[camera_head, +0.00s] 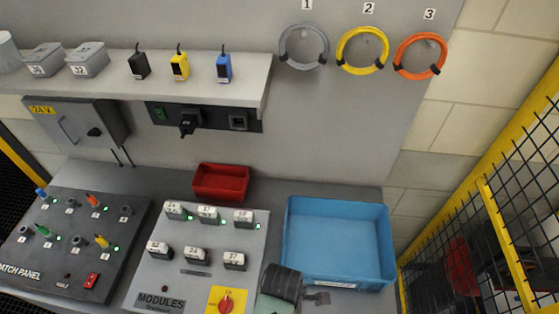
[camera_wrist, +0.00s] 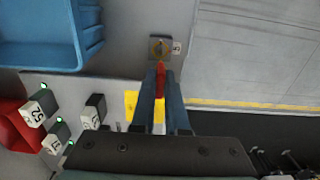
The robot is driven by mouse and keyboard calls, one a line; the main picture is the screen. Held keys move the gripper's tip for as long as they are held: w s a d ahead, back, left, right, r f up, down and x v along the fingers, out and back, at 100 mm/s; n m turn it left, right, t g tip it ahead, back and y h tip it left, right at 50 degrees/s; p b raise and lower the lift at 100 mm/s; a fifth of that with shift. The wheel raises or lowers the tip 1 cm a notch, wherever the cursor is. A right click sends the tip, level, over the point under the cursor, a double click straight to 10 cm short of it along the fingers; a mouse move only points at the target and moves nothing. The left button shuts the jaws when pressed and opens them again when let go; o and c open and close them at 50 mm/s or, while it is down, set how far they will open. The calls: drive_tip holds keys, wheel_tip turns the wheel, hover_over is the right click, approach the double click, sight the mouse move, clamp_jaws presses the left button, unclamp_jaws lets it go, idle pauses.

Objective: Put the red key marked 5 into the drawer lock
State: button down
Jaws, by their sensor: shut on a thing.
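My gripper (camera_wrist: 160,88) is shut on a red key (camera_wrist: 160,72), whose red part shows between the two fingertips in the wrist view. A number on it cannot be read. In the head view my gripper (camera_head: 314,297) is at the lower middle, in front of the blue bin, and the key and lock cannot be made out there.
A blue bin (camera_head: 291,245) stands behind my gripper. The modules panel (camera_head: 145,275) with several small blocks and a red knob (camera_head: 226,302) is to the left. A red bin (camera_head: 221,197) sits behind the panel. A yellow-framed mesh fence (camera_head: 490,215) stands at right.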

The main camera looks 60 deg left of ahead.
drive_tip(key=shift+w+d, duration=0.2)
drive_tip(key=shift+s+a+f+b, duration=0.1)
drive_tip(key=shift+a+f+b, duration=0.05)
drive_tip(key=shift+f+b, duration=1.95)
drive_tip(key=shift+f, duration=0.85)
drive_tip(key=shift+p, duration=0.65)
drive_tip(key=shift+f+b, duration=1.25)
drive_tip(key=shift+f, duration=0.55)
drive_tip(key=c, duration=0.8)
unclamp_jaws()
drive_tip(key=shift+c, duration=0.2)
